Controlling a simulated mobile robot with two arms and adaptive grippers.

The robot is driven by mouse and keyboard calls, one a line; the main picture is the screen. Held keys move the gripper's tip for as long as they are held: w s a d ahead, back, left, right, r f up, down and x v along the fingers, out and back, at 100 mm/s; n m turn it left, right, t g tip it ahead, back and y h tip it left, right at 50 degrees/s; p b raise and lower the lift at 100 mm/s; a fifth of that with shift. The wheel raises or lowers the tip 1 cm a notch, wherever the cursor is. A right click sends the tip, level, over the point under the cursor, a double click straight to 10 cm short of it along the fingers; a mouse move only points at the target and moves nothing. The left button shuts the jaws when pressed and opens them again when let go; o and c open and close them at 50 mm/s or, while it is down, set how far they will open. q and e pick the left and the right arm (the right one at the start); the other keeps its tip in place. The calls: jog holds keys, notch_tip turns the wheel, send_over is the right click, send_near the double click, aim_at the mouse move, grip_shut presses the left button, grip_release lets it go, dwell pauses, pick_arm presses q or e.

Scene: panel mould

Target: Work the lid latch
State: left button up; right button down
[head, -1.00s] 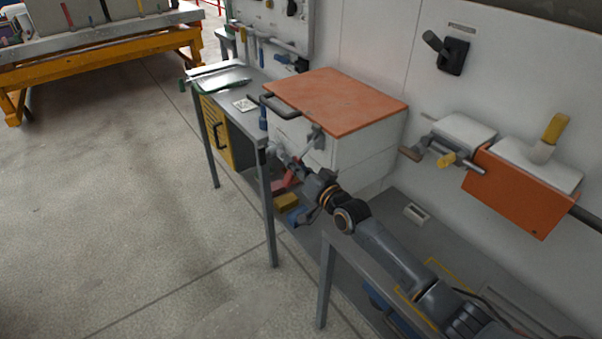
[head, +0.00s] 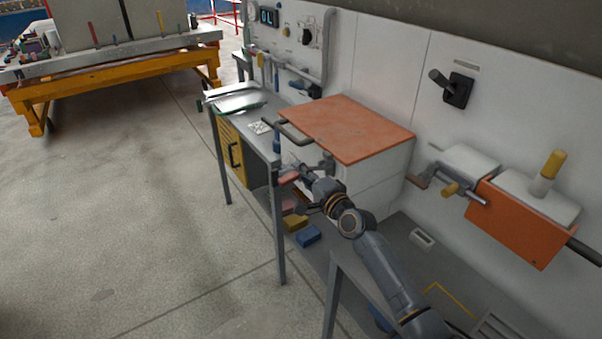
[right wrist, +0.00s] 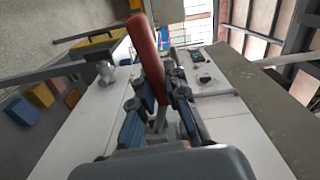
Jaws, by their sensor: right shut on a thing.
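The white box (head: 375,183) stands on the bench, its orange lid (head: 348,127) lying flat on top. A small grey latch bracket (head: 329,163) sits at the box's front edge under the lid. My right gripper (head: 304,177) is at the box's front, beside this bracket. It is shut on a red lever handle (head: 288,178). In the right wrist view the red lever (right wrist: 147,55) runs up from between the two blue-padded fingers (right wrist: 158,121). The lever's base is mostly hidden by my gripper. My left gripper is not in view.
A black lid handle (head: 294,133) sticks out at the lid's left. To the right are an orange block assembly (head: 516,222) and a black wall lever (head: 458,88). Yellow (head: 295,223) and blue (head: 308,236) blocks lie below the bench. The floor at left is clear.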

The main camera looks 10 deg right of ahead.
jog(key=shift+d+r+m+p, duration=0.25)
jog(key=shift+r+m+p, duration=0.45)
jog(key=shift+m, duration=0.5)
jog(key=shift+w+r, duration=0.1)
jog(key=shift+r, duration=0.05)
jog(key=c, duration=1.3)
grip_release()
jog(key=v, duration=1.2)
